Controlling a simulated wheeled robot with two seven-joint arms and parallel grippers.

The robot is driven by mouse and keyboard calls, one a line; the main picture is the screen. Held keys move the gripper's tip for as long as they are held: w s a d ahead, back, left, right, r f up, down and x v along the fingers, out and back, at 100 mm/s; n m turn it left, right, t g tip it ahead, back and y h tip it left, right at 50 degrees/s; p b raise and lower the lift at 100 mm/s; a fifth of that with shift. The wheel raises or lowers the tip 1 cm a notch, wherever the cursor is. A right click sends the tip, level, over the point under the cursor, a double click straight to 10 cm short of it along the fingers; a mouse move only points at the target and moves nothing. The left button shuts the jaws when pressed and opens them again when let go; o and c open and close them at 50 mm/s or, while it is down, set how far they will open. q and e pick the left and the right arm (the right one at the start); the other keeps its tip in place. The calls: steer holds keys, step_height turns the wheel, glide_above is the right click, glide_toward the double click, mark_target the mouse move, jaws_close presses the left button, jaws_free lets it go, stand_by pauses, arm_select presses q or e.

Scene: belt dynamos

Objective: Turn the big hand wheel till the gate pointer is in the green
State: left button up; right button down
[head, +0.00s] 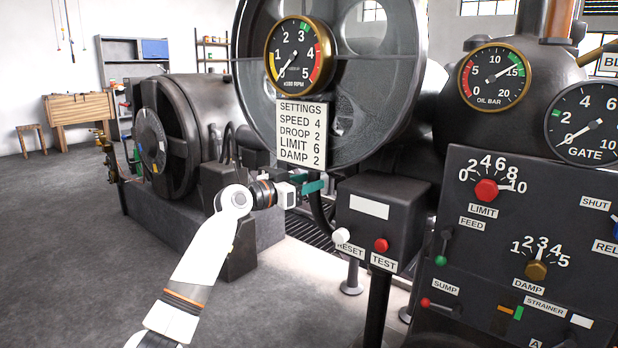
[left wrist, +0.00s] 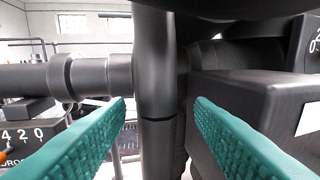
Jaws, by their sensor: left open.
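The gate gauge (head: 586,123) is at the right edge of the head view, partly cut off. Its pointer rests near 0, below a small green mark on the left of the dial. I cannot make out a big hand wheel for certain. My left gripper (head: 312,187) is open in front of the machine, left of the reset and test box. In the left wrist view its green fingers (left wrist: 160,115) stand wide apart on either side of a dark vertical pipe (left wrist: 157,70), which appears beyond them. Whether they touch it I cannot tell. My right gripper is not in view.
The reset and test box (head: 385,215) stands on a post close to the right of my left gripper. A control panel (head: 500,240) with knobs and levers fills the right. A big dark wheel (head: 380,90) rises behind the RPM gauge (head: 300,54). Grey floor (head: 80,230) is clear at left.

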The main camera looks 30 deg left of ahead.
arm_select(q)
steer(key=shift+x, duration=1.35)
steer(key=shift+c, duration=0.6)
steer(key=shift+f, duration=0.1)
jaws_close()
